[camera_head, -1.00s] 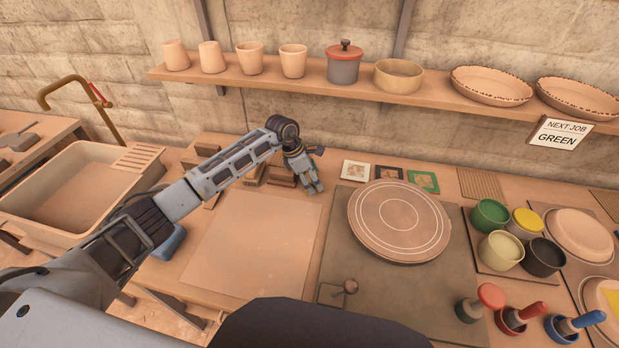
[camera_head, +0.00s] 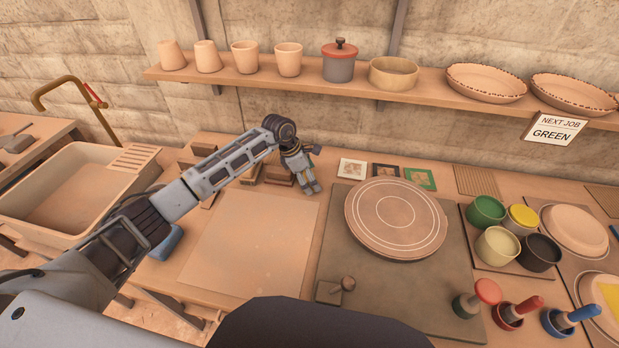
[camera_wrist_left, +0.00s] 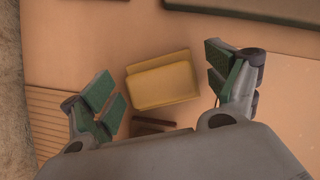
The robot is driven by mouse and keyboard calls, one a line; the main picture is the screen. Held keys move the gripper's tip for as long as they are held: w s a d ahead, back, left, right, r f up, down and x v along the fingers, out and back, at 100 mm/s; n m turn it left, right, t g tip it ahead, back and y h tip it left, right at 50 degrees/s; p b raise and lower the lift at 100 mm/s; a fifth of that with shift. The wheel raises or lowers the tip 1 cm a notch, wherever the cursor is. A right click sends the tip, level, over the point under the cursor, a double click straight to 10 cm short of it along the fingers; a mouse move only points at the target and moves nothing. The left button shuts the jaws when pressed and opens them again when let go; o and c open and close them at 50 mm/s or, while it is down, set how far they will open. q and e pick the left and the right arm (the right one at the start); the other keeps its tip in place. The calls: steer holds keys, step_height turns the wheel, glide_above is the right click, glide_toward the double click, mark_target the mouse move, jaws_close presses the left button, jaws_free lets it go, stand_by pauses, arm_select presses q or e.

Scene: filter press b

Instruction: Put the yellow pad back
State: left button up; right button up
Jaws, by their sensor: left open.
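A yellow rectangular piece (camera_wrist_left: 162,82), which looks like the yellow pad, lies on the worktop in the left wrist view, with a folded or raised edge. My left gripper (camera_wrist_left: 172,88) is open, its green-padded fingers on either side of the piece and apart from it. In the head view my left gripper (camera_head: 309,184) points down at the back of the worktop, left of the small picture tiles. It hides the yellow piece there. My right gripper is not in view.
A pale square board (camera_head: 250,240) lies in front of my left gripper. A round turntable (camera_head: 396,217) stands to its right on a dark mat. Small tiles (camera_head: 386,171) lie close by on the right. Dark wooden blocks (camera_head: 278,178) stand beside the gripper. A blue pad (camera_head: 166,243) lies near the sink.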

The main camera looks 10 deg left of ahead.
arm_select(q)
steer(key=shift+r, duration=0.2)
steer(key=shift+a+r, duration=0.15)
steer(key=shift+r, duration=0.25)
steer(key=b+v, duration=0.1)
steer(key=v, duration=1)
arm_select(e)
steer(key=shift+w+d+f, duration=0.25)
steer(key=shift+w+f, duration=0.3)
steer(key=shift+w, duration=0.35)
